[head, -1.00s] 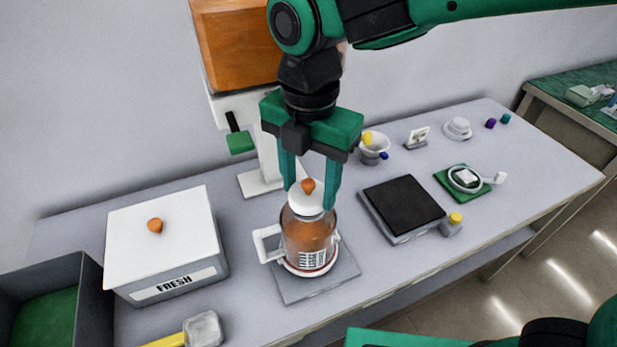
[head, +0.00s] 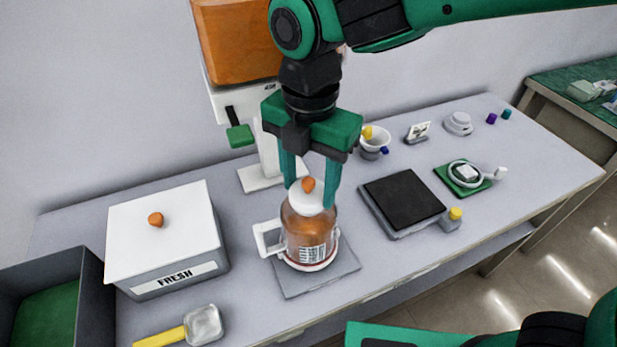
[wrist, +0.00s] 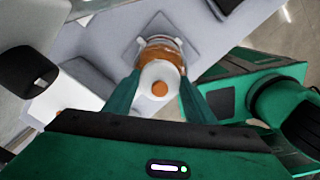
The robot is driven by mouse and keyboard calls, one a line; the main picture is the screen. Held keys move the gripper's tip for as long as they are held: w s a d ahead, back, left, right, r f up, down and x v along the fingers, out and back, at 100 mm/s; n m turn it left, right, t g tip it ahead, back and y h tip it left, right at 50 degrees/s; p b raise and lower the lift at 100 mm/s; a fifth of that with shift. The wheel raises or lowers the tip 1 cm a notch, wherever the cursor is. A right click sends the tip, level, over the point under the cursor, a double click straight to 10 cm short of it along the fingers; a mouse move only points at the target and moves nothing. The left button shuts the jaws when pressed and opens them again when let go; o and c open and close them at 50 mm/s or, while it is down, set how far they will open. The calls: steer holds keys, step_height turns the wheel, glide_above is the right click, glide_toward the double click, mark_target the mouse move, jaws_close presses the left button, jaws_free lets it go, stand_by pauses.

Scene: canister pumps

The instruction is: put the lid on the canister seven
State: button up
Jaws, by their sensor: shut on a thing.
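The canister (head: 309,232) is a clear jar with orange-brown contents, a white handle on its left and a barcode label on its front. It stands upright on a grey square pad (head: 340,275). The white lid (head: 303,199) with an orange knob is at the canister's mouth, roughly centred. My gripper (head: 310,194) points down and is shut on the lid, one finger on each side. In the wrist view the lid (wrist: 148,75) covers most of the canister's top, with the canister (wrist: 162,45) showing beyond it. I cannot tell whether the lid is fully seated.
A white-lidded box marked FRESH (head: 175,277) stands left, with a yellow-handled scoop (head: 203,325) in front. A dispenser with an orange tank (head: 235,40) stands behind. A black-topped scale (head: 402,200) is right of the canister. A dark bin (head: 90,300) is at the far left.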

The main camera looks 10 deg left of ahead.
steer(key=shift+f, duration=0.15)
stand_by(0.5)
steer(key=o, duration=1.6)
steer(key=shift+w+r, duration=0.1)
steer(key=shift+r, duration=3.4)
jaws_close()
